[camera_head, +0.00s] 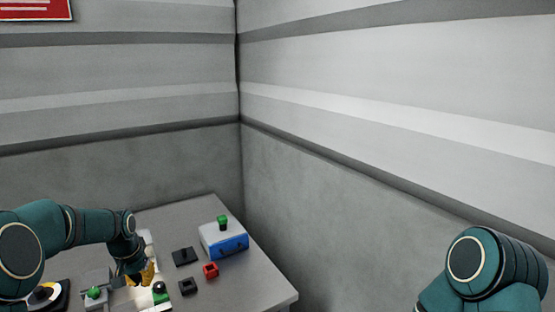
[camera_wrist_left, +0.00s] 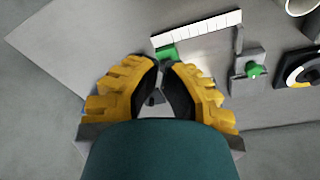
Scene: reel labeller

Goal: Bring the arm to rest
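My left gripper (camera_head: 141,279) has yellow fingers and is low over the work table (camera_head: 262,290) in the head view. In the left wrist view, the gripper (camera_wrist_left: 166,66) has a narrow gap between its fingertips, and I see nothing held there. A green block (camera_wrist_left: 167,53) lies just beyond the fingertips; it also shows with a dark top right of the gripper in the head view (camera_head: 160,294). I cannot tell whether the fingers touch it. My right arm shows at the lower right of the head view; its gripper is out of frame.
A blue and white box (camera_head: 224,241) with a green knob stands near the wall. A black block (camera_head: 186,256), red block (camera_head: 211,270) and dark block (camera_head: 188,287) lie nearby. A grey fixture with a green knob (camera_wrist_left: 253,70) and a dial (camera_wrist_left: 300,70) stand beside a white strip (camera_wrist_left: 200,28).

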